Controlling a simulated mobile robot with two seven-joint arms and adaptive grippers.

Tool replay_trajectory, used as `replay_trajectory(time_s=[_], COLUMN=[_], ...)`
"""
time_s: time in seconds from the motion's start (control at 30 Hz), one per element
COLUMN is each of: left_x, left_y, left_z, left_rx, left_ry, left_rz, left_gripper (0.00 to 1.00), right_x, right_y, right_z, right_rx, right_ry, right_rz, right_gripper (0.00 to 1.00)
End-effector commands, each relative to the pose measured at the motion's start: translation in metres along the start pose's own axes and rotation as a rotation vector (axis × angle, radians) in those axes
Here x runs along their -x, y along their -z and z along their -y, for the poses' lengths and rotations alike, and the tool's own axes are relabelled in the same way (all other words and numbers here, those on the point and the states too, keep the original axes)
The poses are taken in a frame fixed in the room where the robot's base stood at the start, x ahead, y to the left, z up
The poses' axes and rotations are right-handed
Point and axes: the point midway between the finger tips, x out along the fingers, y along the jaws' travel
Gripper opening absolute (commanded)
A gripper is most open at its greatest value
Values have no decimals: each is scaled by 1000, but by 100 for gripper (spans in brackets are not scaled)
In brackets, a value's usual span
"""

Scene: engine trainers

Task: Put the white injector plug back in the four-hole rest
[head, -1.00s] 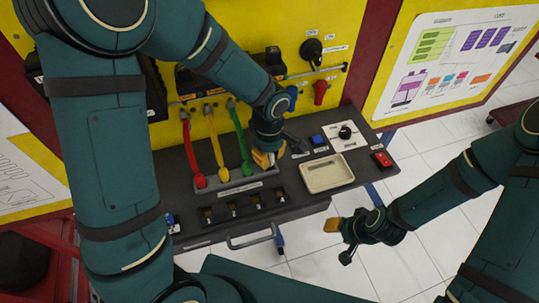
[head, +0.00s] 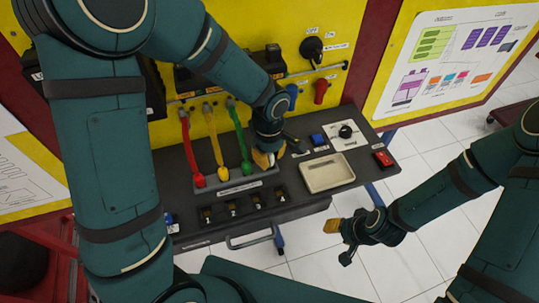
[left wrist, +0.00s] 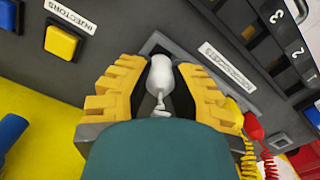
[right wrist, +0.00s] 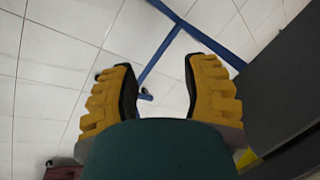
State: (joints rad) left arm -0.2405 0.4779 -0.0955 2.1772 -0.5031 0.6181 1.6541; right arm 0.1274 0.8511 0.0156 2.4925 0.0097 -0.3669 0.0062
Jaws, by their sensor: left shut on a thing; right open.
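The white injector plug (left wrist: 160,78) is upright between the yellow fingers of my left gripper (left wrist: 160,70) in the left wrist view. That gripper is shut on it. In the head view my left gripper (head: 266,157) points down at the right end of the grey four-hole rest (head: 224,192), and the white plug cannot be made out there. The rest's label face (left wrist: 228,66) shows beside the plug; whether the plug's tip is in the hole is hidden. Red (head: 198,180), yellow (head: 222,172) and green (head: 246,166) plugs stand in the rest. My right gripper (head: 340,241) is open and empty.
A cream tray (head: 328,187) lies right of the rest. A red button (head: 383,159) and a knob panel (head: 346,133) are farther right. Numbered black sockets (head: 232,208) line the bench front. Red, yellow and green cables run up to the yellow panel. My right gripper is over open floor.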

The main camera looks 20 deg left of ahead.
Motion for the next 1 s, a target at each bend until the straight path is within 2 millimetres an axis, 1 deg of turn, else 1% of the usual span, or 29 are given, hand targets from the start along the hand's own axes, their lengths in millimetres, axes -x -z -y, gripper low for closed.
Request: replay_trajectory(time_s=[0.77,0.8,1.0], left_x=[-11,-11,-10], left_y=[0,0,0], left_z=[0,0,0], left_rx=[0,0,0], left_ry=[0,0,0], left_rz=[0,0,0], left_gripper=[0,32,32], right_x=[-10,-10,-10], right_y=[-1,-1,-1], right_z=[-4,-4,-4], right_rx=[0,0,0], right_ry=[0,0,0], right_rz=[0,0,0], right_gripper=[47,47,47])
